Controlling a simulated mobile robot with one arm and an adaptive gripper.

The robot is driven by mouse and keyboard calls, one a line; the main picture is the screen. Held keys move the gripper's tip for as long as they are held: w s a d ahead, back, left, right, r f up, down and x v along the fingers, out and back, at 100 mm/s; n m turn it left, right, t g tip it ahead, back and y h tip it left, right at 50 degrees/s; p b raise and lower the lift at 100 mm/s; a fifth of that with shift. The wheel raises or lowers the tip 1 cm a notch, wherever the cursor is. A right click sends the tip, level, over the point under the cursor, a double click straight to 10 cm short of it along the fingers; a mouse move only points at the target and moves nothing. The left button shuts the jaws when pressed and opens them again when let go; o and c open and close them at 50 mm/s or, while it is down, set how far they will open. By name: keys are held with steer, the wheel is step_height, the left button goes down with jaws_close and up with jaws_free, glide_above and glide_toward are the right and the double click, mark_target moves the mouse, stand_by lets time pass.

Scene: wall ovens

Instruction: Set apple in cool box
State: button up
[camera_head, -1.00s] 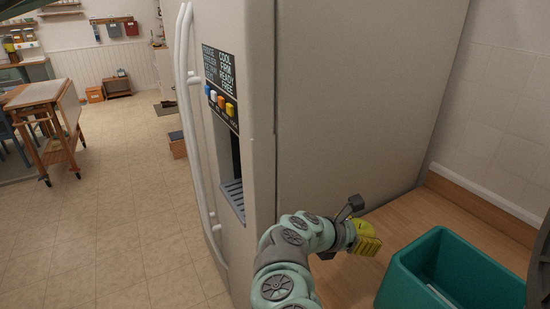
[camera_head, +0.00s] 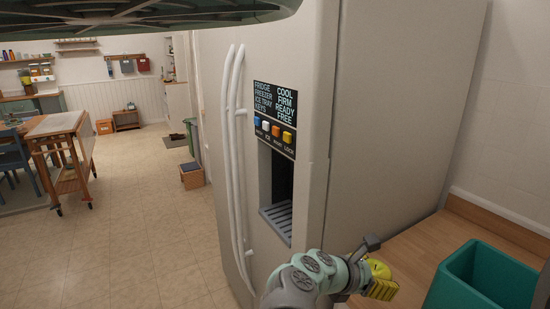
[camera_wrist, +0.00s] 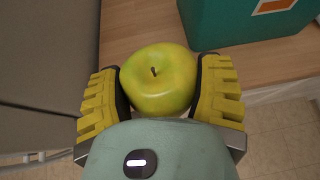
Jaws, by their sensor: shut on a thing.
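A yellow-green apple (camera_wrist: 158,85) sits between the two yellow ribbed fingers of my gripper (camera_wrist: 160,92) in the wrist view, and the fingers press on both its sides. In the head view my gripper (camera_head: 378,280) is at the lower right, above the wooden counter beside the fridge; the apple is hard to make out there. The cool box is probably the white fridge (camera_head: 395,110) with a dispenser (camera_head: 277,190) and long white door handles (camera_head: 236,150). Its doors are shut and its inside is hidden.
A teal open bin (camera_head: 485,280) stands on the wooden counter (camera_head: 440,245) right of my gripper; it also shows in the wrist view (camera_wrist: 235,20). A wooden trolley (camera_head: 62,145) stands far left.

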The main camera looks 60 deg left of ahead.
steer(key=w+d+r+m+g+h, duration=0.1)
steer(key=w+d+r, duration=0.3)
steer(key=d, duration=0.5)
steer(key=w+d+r+m+g+h, duration=0.2)
steer(key=w+d+r+m+h, duration=0.1)
steer(key=d, duration=0.6)
steer(key=w+d+r+m+g+h, duration=0.1)
steer(key=w+d+r+m+h, duration=0.2)
steer(key=d+r, duration=0.3)
steer(key=w+d+m, duration=0.1)
steer(key=d, duration=0.2)
steer(key=shift+w+d+h, duration=0.25)
steer(key=shift+w+h, duration=0.1)
steer(key=shift+h, duration=0.05)
steer(key=shift+m, duration=0.3)
step_height(320, 180, up, 31)
steer(key=p, duration=3.6)
steer(key=shift+f, duration=0.15)
